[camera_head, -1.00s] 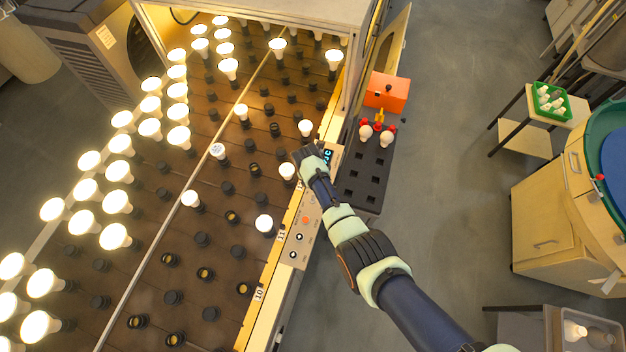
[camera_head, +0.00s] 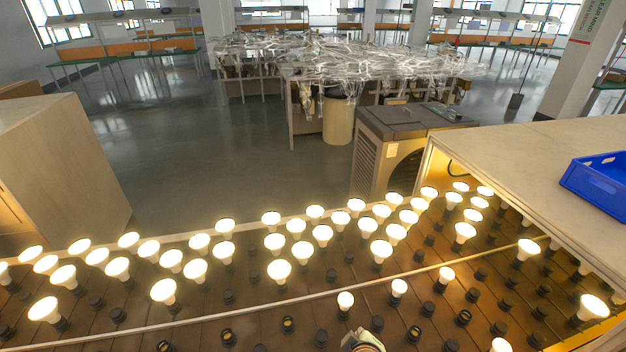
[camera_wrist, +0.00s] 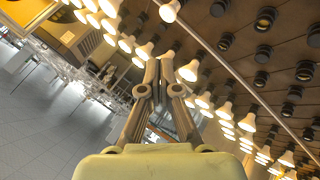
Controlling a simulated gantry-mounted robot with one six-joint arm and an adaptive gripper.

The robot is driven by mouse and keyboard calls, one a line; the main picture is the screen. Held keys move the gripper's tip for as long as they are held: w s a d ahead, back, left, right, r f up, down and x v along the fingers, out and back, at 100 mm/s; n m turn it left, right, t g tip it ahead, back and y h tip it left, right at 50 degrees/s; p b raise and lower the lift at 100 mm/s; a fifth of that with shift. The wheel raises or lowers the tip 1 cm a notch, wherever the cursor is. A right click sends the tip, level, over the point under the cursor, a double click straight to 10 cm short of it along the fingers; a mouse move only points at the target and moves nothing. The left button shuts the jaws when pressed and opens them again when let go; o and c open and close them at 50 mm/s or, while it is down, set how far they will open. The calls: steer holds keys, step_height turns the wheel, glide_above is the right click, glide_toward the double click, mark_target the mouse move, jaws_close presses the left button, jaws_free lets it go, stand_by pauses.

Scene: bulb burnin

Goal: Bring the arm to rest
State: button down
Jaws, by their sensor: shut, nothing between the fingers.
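My gripper (camera_wrist: 160,64) is shut and empty in the wrist view, its two fingers close together at the tips. In the head view only a small pale part of my arm (camera_head: 363,342) shows at the bottom edge, over the rack of bulbs. The rest of the arm is out of that view. The burn-in rack (camera_head: 300,308) carries many lit bulbs and dark sockets. In the wrist view lit bulbs (camera_wrist: 187,70) show behind and around the fingers, and I cannot tell how far off they are.
A blue crate (camera_head: 597,183) sits on a pale cabinet top at the right. A grey machine with a vent (camera_head: 405,135) and a tan bin (camera_head: 339,120) stand behind the rack. A wooden cabinet (camera_head: 60,170) is at the left. Open floor (camera_head: 215,165) lies between.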

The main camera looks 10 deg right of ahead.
steer(key=s+a+r+m+t+y, duration=0.2)
steer(key=s+a+r+m, duration=0.1)
steer(key=a+r, duration=0.5)
steer(key=s+a+r+m+t+y, duration=0.1)
steer(key=s+a+r+m+t, duration=0.2)
steer(key=a+r, duration=0.5)
step_height(320, 180, up, 14)
steer(key=s+a+p, duration=0.1)
steer(key=a+p, duration=0.1)
steer(key=p, duration=1.3)
steer(key=shift+s+a+r+m, duration=0.15)
steer(key=shift+s+r+m, duration=0.05)
steer(key=shift+s+m, duration=0.2)
